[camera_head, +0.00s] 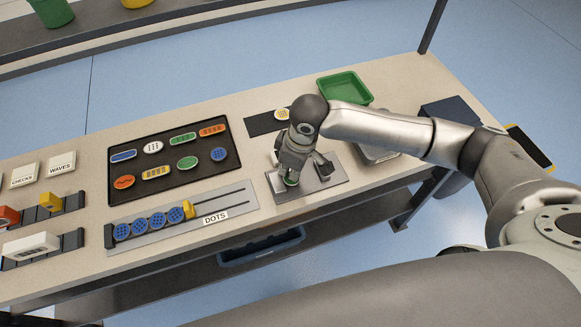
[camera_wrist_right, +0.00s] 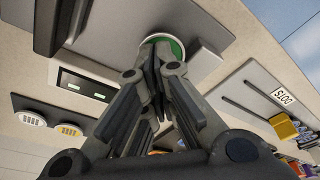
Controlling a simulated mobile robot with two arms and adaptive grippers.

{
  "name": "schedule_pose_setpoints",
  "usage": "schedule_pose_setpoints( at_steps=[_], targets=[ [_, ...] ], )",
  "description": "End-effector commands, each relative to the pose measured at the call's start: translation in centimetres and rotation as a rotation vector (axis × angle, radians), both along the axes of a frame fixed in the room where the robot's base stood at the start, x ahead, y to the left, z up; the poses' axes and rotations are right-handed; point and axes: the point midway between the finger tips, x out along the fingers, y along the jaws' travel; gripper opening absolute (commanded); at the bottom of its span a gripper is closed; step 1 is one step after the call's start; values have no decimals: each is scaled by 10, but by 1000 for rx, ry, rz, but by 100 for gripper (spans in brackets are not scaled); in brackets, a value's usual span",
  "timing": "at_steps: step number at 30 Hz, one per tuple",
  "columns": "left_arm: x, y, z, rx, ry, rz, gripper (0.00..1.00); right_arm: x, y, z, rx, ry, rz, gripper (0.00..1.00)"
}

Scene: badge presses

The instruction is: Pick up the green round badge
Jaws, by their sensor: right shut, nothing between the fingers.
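A green round thing with a pale rim (camera_head: 291,181) lies on the grey metal press plate (camera_head: 330,183), mostly covered by my right gripper in the head view. It shows more clearly in the wrist view (camera_wrist_right: 174,45), just past my fingertips. My right gripper (camera_head: 289,174) points down over it, shut and empty; its fingertips also show in the wrist view (camera_wrist_right: 154,52). I cannot tell whether they touch it. Another green round badge (camera_head: 187,163) lies in the black tray (camera_head: 204,179). My left gripper is not in view.
The black tray holds several badges of other colours. A rail with blue dotted badges (camera_head: 154,223) and a yellow slider (camera_head: 189,209) stands in front. A badge (camera_head: 282,114) lies on a dark mat (camera_head: 257,125). A green bin (camera_head: 343,87) stands at the back.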

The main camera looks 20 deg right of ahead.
Motion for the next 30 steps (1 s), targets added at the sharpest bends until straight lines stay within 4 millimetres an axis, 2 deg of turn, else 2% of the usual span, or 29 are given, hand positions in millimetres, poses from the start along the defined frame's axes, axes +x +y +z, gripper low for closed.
schedule_pose_setpoints(
  at_steps=[11,21,25,30],
  targets=[
    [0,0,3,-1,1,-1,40,-8,-5,-6,-5,16,-1,0],
    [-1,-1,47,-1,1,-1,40,-50,-50,-3,-12,23,-4,0],
    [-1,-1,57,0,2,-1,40,-61,-62,-4,-11,21,-3,0],
    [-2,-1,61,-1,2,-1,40,-67,-68,-7,-10,18,-1,0]
  ],
)
